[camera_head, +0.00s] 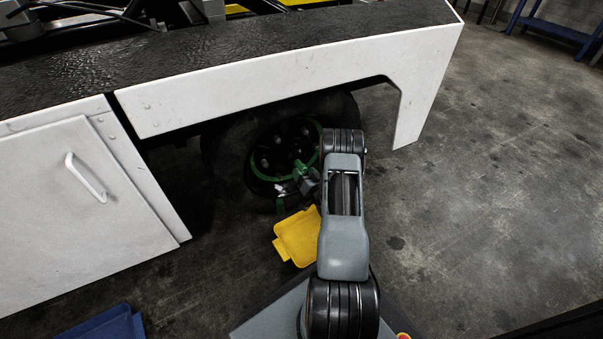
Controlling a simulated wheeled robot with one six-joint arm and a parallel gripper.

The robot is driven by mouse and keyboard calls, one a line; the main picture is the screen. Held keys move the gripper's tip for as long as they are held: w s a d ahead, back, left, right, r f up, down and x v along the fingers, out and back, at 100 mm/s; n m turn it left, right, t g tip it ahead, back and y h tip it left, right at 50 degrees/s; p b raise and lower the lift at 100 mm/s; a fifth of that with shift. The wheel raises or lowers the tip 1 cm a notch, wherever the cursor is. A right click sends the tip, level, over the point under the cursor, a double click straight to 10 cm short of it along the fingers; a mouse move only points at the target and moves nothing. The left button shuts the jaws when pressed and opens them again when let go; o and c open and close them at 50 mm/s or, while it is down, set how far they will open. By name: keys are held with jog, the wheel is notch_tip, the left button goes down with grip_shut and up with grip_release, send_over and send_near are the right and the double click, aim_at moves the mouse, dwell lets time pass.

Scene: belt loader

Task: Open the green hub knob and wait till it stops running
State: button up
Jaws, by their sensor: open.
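A green ring (256,172) sits on the dark hub of the wheel (222,160) under the white body panel. A small green piece (300,168), which looks like the hub knob, shows at the ring's lower right. My gripper (291,182) is open at the lower right of the hub, close to this green piece. The gripper and arm cover part of the hub's right side. I cannot tell whether the fingers touch the knob or are around it. The knob's setting is too small to read.
The white panel (290,77) overhangs the wheel, with a cabinet door (60,215) at left. A yellow tray-like object (299,236) lies below the wheel, beside my arm. A blue object (105,326) is at lower left. The concrete floor (480,190) at right is clear.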

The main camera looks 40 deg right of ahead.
jog(key=shift+w+d+b, duration=0.2)
jog(key=shift+w+b, duration=0.1)
jog(key=shift+w, duration=1)
jog(key=shift+c, duration=0.4)
jog(key=c, duration=0.8)
jog(key=shift+c, duration=0.2)
